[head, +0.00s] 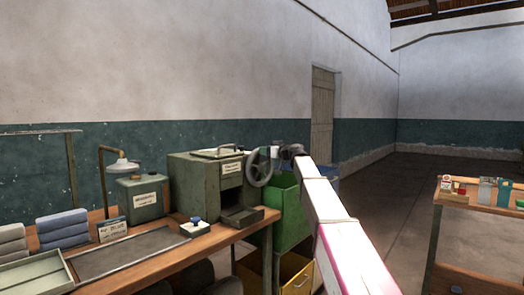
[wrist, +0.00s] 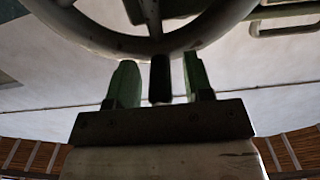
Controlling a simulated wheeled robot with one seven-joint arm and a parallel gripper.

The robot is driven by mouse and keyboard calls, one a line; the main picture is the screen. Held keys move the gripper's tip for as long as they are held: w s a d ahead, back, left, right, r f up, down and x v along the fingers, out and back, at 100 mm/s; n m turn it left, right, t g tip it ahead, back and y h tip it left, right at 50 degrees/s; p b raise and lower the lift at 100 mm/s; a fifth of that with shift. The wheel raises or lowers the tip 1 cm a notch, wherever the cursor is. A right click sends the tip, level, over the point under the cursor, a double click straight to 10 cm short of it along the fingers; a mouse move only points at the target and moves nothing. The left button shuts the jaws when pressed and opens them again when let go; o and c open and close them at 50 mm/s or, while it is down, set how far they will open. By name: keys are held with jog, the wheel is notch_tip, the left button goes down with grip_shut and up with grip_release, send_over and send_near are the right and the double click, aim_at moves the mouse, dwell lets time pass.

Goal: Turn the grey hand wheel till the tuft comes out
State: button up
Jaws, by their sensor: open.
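The grey hand wheel (head: 259,167) is on the right side of a green metal machine (head: 190,178) on the workbench. In the wrist view the wheel's rim (wrist: 140,45) arcs across the top, with spokes above it. A short dark handle (wrist: 160,80) hangs between my gripper's two green fingers. My gripper (wrist: 158,82) is open, with a gap between each finger and the handle. In the head view my arm reaches to the wheel's right side, and the fingers are too small to make out there. I see no tuft in either view.
The workbench (head: 160,262) also holds a lamp (head: 122,166), a smaller green box (head: 142,197), a dark tray (head: 130,252) and folded cloths. A green bin (head: 290,222) and a yellow bin (head: 296,284) stand below my arm. Another table (head: 480,212) is at right, with open floor between.

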jog(key=c, duration=0.8)
jog(key=shift+w+d+f, duration=0.2)
jog(key=shift+w+d, duration=0.35)
jog(key=shift+w, duration=0.2)
jog(key=shift+w+d+f, duration=0.2)
jog(key=shift+w+d, duration=0.35)
jog(key=shift+w, duration=0.15)
jog(key=shift+w+d+f, duration=0.95)
jog(key=shift+w+f, duration=0.15)
jog(key=shift+w, duration=0.1)
